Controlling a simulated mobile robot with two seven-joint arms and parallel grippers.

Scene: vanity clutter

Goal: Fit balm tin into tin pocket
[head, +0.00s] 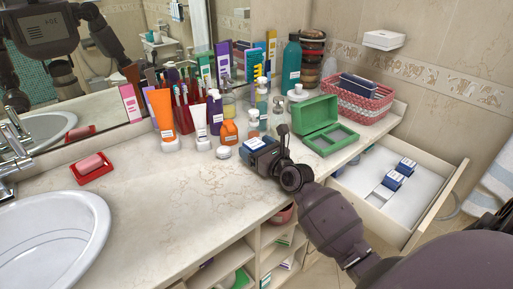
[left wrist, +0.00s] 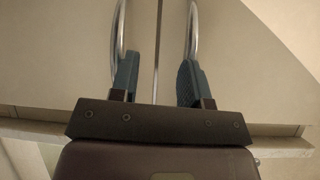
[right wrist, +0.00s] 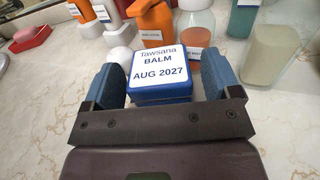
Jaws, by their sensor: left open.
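The balm tin (right wrist: 160,75) is a blue square tin with a white label reading "Tawsana BALM AUG 2027". In the head view it (head: 253,144) is at the counter's front part. My right gripper (right wrist: 163,80) has a finger on each side of it; a narrow gap shows on the tin's right, the left finger is close against it. Two similar blue tins (head: 393,181) lie in the white insert of the open drawer (head: 355,190) at right; a recess (head: 382,192) shows beside them. My left gripper (left wrist: 158,85) is open and empty before two metal handles, outside the head view.
A green open box (head: 318,115), pump bottles (head: 262,102) and an orange bottle (head: 229,132) stand behind the right gripper. A pink basket (head: 358,101) is at back right. The counter's left middle is clear.

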